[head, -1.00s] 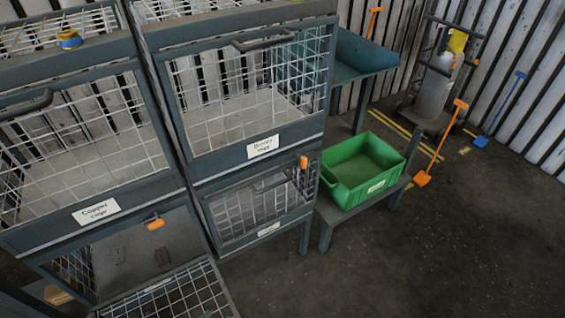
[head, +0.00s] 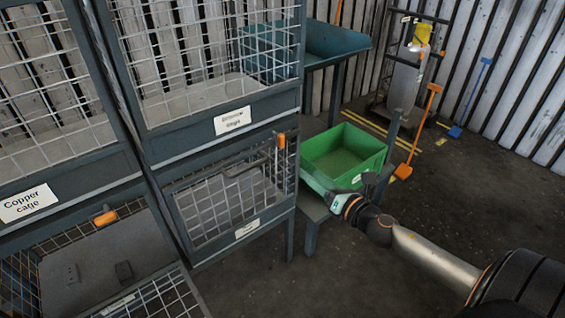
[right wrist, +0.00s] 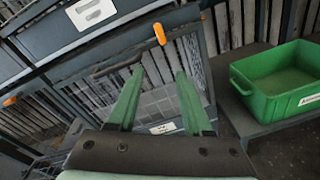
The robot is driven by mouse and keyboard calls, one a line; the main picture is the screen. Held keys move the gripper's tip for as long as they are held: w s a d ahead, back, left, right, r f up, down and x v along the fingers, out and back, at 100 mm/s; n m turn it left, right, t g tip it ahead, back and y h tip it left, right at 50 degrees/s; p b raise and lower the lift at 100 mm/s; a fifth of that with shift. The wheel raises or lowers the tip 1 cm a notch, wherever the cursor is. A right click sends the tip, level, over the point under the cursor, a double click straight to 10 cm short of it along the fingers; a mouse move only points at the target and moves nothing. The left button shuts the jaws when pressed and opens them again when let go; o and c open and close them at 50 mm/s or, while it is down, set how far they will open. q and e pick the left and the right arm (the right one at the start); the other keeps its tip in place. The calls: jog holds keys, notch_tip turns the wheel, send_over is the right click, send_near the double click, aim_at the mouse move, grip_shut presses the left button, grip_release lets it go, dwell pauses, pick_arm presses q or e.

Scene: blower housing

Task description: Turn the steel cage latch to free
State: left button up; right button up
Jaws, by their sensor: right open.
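An orange latch handle (head: 281,140) stands upright at the top right of the closed lower right cage (head: 225,205). This cage's label (head: 247,229) is too small to read, so I cannot confirm it is the steel cage. The latch also shows in the right wrist view (right wrist: 160,34), just beyond the fingertips. My right gripper (head: 335,203) is in front of the green bin in the head view. In the right wrist view its two green fingers (right wrist: 159,72) are apart and empty, pointing at the cage front below the latch. My left gripper is not in view.
Another orange latch (head: 105,217) lies sideways on the lower left cage, whose mesh front is swung down. Above are the copper cage (head: 60,150) and another labelled cage (head: 215,95). A green bin (head: 345,155) sits on a low stand to the right. Open floor lies front right.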

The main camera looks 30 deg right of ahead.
aim_at(283, 139)
jog(key=w+r+n, duration=0.1)
jog(key=w+n, duration=0.1)
jog(key=w, duration=0.2)
jog(key=w+n, duration=0.2)
jog(key=w, duration=0.2)
jog(key=w+r+n+t+b, duration=0.1)
jog(key=w, duration=0.4)
jog(key=shift+d+r+n+y, duration=0.3)
jog(key=shift+d+n, duration=0.1)
jog(key=shift+w+a, duration=0.1)
jog(key=shift+w, duration=0.65)
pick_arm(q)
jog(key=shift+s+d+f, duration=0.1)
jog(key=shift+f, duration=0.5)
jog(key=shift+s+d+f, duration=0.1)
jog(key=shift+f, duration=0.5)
pick_arm(e)
jog(key=shift+c, duration=0.3)
grip_shut()
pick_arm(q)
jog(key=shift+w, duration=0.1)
